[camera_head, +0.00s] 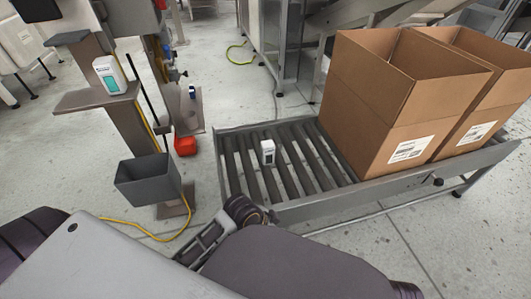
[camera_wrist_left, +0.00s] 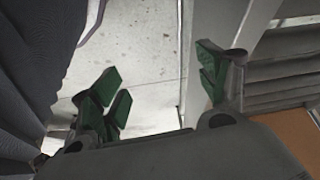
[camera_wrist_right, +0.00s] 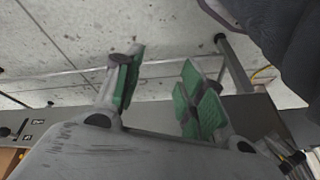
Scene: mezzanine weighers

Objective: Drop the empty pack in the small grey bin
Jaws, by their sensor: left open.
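A small white pack (camera_head: 268,152) stands upright on the conveyor rollers, near the conveyor's left side; whether it is empty I cannot tell. The small grey bin (camera_head: 148,182) is left of the conveyor, below the shelves on a post, and its inside looks dark. My left gripper (camera_wrist_left: 160,85) is open and empty in the left wrist view, with floor and a conveyor rail beyond it. My right gripper (camera_wrist_right: 160,82) is open and empty in the right wrist view, over pale floor. In the head view my arms hide most of the lower foreground.
Two open cardboard boxes (camera_head: 385,110) fill the right part of the roller conveyor (camera_head: 340,207). A white bottle with a teal label (camera_head: 109,76) stands on the shelf above the bin. A red object (camera_head: 185,146) and a yellow cable (camera_head: 150,234) lie near the post.

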